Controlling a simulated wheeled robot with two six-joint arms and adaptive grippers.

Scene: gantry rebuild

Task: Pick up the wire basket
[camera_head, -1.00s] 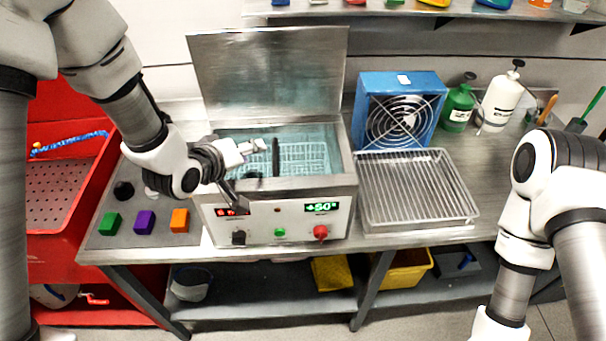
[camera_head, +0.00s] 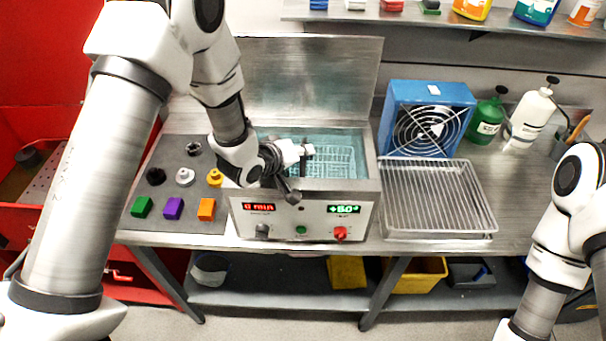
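The wire basket (camera_head: 340,160) sits inside the open tank of the metal bath (camera_head: 368,185), seen as a pale mesh under bluish liquid. A dark upright piece, seemingly its handle (camera_head: 303,167), stands at the basket's left side. My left gripper (camera_head: 300,174) is over the left part of the tank, its two fingers spread apart, one high and one low, close to the dark piece. I cannot tell whether they touch it. The gripper and wrist hide the basket's left part. My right arm is at the right edge, with its gripper out of view.
The bath's raised lid (camera_head: 320,75) stands behind the tank. A wire rack tray (camera_head: 435,195) and a blue fan box (camera_head: 425,95) are to the right. Coloured blocks and knobs lie on a grey mat (camera_head: 190,155) to the left. A shelf (camera_head: 430,18) crosses above.

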